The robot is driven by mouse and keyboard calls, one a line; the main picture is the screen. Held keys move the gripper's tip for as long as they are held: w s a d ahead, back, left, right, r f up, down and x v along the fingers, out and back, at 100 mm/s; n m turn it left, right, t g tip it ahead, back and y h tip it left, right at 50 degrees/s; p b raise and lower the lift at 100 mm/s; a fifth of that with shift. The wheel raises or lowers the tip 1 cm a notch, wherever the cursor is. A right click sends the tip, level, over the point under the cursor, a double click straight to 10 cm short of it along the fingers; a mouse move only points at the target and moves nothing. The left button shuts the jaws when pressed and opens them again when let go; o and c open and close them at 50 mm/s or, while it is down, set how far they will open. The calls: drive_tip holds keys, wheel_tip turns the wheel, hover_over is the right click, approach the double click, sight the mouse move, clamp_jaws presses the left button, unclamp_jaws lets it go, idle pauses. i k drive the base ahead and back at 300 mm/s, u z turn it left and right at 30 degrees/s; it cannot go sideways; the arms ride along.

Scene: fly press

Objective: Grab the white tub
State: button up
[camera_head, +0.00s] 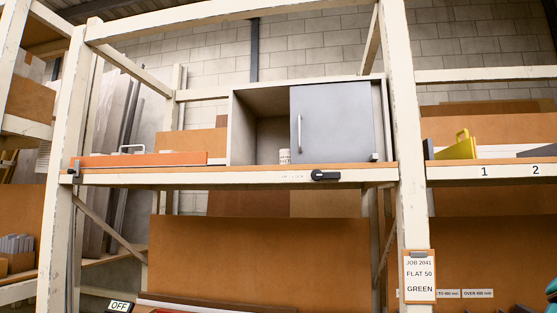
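A small white tub (285,156) with faint dark marks stands upright on the shelf, low at the open left part of a grey cabinet (236,130). Its right side meets the left edge of the grey door panel (335,125); I cannot tell whether the panel hides part of it. The panel covers the right part of the cabinet and has an upright bar handle (299,132) near its left edge. My gripper is not in view.
The shelf (230,175) has a pale front beam with a black handle-like fitting (325,175). An orange-fronted tray (140,159) lies left of the cabinet. Pale rack posts (405,120) stand on both sides. A yellow-handled item (460,148) sits on the right shelf.

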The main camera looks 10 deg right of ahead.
sight(284, 154)
drive_tip(key=u, duration=0.65)
drive_tip(key=i, duration=0.55)
drive_tip(key=u, duration=0.9)
drive_tip(key=i, duration=1.3)
drive_tip(key=z, duration=0.55)
